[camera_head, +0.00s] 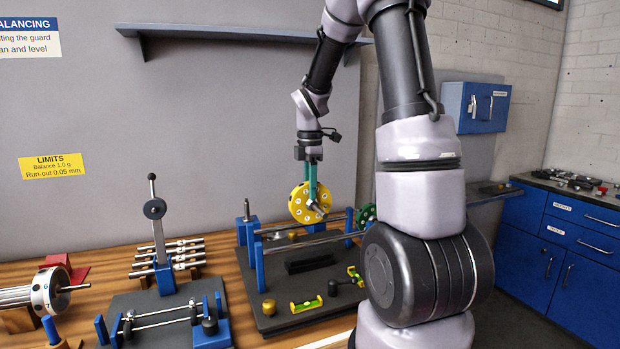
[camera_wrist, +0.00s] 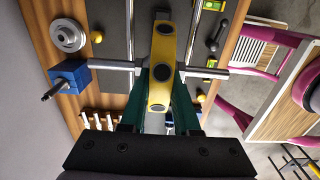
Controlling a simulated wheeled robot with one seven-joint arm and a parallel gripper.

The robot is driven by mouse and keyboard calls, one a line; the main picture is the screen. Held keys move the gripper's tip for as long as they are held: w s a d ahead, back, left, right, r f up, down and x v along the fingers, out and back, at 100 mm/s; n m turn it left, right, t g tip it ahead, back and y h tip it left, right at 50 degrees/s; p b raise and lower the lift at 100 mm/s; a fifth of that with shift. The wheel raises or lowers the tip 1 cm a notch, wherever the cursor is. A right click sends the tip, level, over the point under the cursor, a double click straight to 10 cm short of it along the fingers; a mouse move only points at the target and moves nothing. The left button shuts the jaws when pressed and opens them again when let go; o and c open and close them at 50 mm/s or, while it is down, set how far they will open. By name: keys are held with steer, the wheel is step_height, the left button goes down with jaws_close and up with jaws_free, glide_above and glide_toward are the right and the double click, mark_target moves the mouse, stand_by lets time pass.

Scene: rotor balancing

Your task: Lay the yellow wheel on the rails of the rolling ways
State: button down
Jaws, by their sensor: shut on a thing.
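My gripper (camera_head: 312,184) is shut on the yellow wheel (camera_head: 300,203), with its teal fingers pointing down. The wheel stands upright, its round face with dark holes toward the head camera. In the wrist view the wheel (camera_wrist: 160,65) is edge-on between the fingers (camera_wrist: 158,108), and its steel shaft sticks out on both sides. The rolling ways have two steel rails (camera_head: 325,238) on blue posts over a dark base plate (camera_head: 330,312). The wheel is over the rails, its lower edge close to them; I cannot tell whether the shaft touches them.
A green wheel (camera_head: 367,213) is at the right end, partly hidden by my arm. Spirit levels (camera_head: 306,304) and a brass knob (camera_head: 268,307) are on the plate. A blue post with a spindle (camera_head: 246,213) stands behind left. A shaft rack and lever stand (camera_head: 160,250) are left.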

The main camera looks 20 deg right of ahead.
mark_target(310, 223)
steer(key=shift+f, duration=3)
steer(key=shift+f, duration=0.85)
steer(key=c, duration=0.6)
jaws_free()
steer(key=shift+o, duration=0.2)
steer(key=shift+c, duration=0.4)
steer(key=shift+r, duration=0.1)
step_height(310, 223, up, 8)
steer(key=shift+f, duration=0.1)
steer(key=shift+r, duration=0.5)
